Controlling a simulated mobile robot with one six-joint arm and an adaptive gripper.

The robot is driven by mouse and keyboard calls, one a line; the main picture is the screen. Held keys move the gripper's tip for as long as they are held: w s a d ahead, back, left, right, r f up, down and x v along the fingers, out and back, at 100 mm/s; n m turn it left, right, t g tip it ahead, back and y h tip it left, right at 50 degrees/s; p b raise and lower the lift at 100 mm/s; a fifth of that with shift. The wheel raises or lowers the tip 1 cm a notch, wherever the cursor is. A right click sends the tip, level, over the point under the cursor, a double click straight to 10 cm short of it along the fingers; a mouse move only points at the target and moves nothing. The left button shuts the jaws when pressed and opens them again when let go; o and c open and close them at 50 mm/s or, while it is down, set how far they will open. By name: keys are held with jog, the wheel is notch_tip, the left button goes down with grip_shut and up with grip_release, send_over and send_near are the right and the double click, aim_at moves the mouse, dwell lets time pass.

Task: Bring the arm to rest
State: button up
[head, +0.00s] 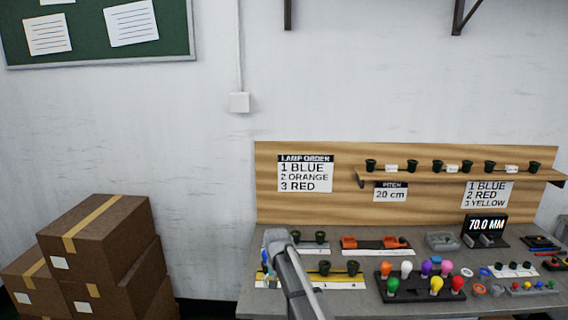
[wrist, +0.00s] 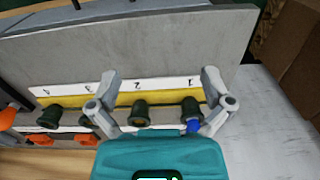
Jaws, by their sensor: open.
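My gripper (wrist: 159,80) is open, its two grey fingers spread over a yellow-and-white numbered strip (wrist: 70,98) in the wrist view. Nothing shows clamped between the fingers. Dark sockets (wrist: 140,112) stand along the strip. A small blue piece (wrist: 193,127) shows by the rightmost socket, close to the right finger; I cannot tell whether they touch. In the head view my grey arm reaches over the bench's left part and hides part of the same strip (head: 345,284); the fingertips are not clear there.
A rack of coloured lamps (head: 405,294) stands right of my arm on the grey bench. An orange-and-black fixture (head: 375,244) and a 70.0 MM display (head: 486,226) lie behind. A wooden backboard (head: 430,206) with a shelf closes the rear. Cardboard boxes (head: 100,240) stand left.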

jog(key=s+d+r+p, duration=0.2)
jog(key=s+d, duration=1.7)
jog(key=s, duration=0.3)
jog(key=shift+s+n, duration=0.25)
jog(key=shift+n, duration=0.15)
